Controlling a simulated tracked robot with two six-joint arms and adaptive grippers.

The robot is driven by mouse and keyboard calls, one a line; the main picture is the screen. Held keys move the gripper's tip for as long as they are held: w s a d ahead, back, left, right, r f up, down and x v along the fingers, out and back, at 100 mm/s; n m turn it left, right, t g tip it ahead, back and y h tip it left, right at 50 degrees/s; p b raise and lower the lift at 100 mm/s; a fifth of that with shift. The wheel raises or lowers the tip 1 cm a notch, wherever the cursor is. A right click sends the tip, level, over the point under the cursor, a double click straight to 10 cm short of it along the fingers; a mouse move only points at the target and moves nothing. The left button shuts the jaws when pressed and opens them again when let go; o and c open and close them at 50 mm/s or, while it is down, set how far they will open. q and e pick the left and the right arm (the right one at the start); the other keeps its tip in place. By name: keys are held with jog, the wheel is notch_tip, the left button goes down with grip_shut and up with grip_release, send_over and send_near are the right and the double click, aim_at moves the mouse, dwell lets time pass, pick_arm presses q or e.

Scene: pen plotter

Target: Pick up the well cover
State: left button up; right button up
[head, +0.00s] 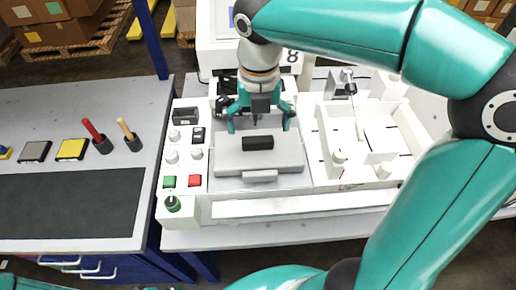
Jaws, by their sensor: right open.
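The well cover (230,160) appears to be the light grey plate in the middle of the white plotter machine. A black block-shaped grip (258,143) stands up on it, and a small grey tab (260,176) sits at its front edge. My right gripper (259,126) points down with its teal fingers spread. It is open and empty, just behind and above the black grip in the picture. Whether the fingers touch anything cannot be told. My left gripper is not in view.
Left of the cover is a control panel with a green button (169,182), a red button (195,180) and knobs. A white walled tray section (330,165) lies to the right. The left bench holds a dark mat (70,207) and two upright handles in holders.

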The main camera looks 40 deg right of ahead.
aim_at(258, 139)
jog(key=f, duration=0.4)
jog(key=shift+w+f, duration=0.2)
jog(key=shift+c, duration=0.2)
jog(key=c, duration=1.2)
jog(key=shift+r, duration=0.1)
